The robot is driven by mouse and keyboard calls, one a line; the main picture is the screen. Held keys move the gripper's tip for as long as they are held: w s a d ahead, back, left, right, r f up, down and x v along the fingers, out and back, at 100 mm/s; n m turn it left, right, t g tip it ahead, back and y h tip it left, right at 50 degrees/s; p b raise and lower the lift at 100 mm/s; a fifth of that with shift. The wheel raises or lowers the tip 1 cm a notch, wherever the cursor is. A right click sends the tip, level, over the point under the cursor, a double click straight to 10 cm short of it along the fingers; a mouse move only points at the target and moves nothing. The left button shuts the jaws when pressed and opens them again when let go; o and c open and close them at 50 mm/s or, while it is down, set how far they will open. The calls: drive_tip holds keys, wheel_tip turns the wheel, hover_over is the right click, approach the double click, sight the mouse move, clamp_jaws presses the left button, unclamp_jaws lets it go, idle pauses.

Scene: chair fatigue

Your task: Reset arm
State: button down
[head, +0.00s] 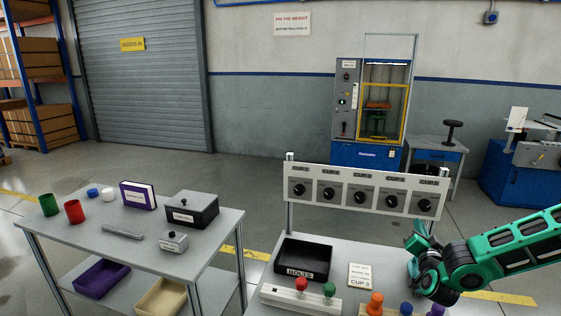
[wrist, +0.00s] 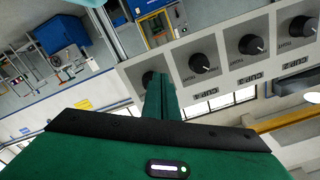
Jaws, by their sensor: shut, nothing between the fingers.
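My green arm comes in from the right in the head view, over the right end of the bench (head: 340,250). My gripper (head: 420,235) is beside and just below the right end of the panel of dials (head: 360,190). In the wrist view my gripper (wrist: 158,98) is shut with nothing in it, and its fingers overlap the leftmost visible dial in the picture. I cannot tell from these views whether the fingers touch the panel. My wrist hides part of the bench's right side.
A test machine (head: 372,110) stands behind. Floor between the tables is clear.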

drive_tip(key=s+f+n+g+y, duration=0.1)
drive_tip(key=s+f+n+g, duration=0.1)
drive_tip(key=s+f+g, duration=0.1)
drive_tip(key=s+f+n+g+y, duration=0.1)
drive_tip(key=s+f+n+g, duration=0.1)
drive_tip(key=f+n+g, duration=0.1)
drive_tip(key=shift+s+d+f+g, duration=0.2)
drive_tip(key=shift+s+g, duration=0.1)
drive_tip(key=shift+s, duration=0.1)
drive_tip(key=s+d+r+g, duration=0.1)
drive_tip(key=s+r+g, duration=0.2)
drive_tip(key=s, duration=0.4)
drive_tip(key=s+d+r+m+g, duration=0.1)
drive_tip(key=s+r+g, duration=0.1)
drive_tip(key=s, duration=0.5)
drive_tip(key=s+d+r+g, duration=0.1)
drive_tip(key=s+r+g, duration=0.2)
drive_tip(key=s, duration=0.4)
drive_tip(key=s+a+r+g+y, duration=0.1)
drive_tip(key=s+a+r, duration=0.1)
drive_tip(key=s, duration=0.6)
drive_tip(key=s+a+r+m+g+y, duration=0.1)
drive_tip(key=s+a+r+y, duration=0.1)
drive_tip(key=s+a, duration=0.3)
drive_tip(key=s+r, duration=0.1)
drive_tip(key=s, duration=0.3)
drive_tip(key=shift+s+r+g, duration=0.25)
drive_tip(key=shift+g, duration=0.15)
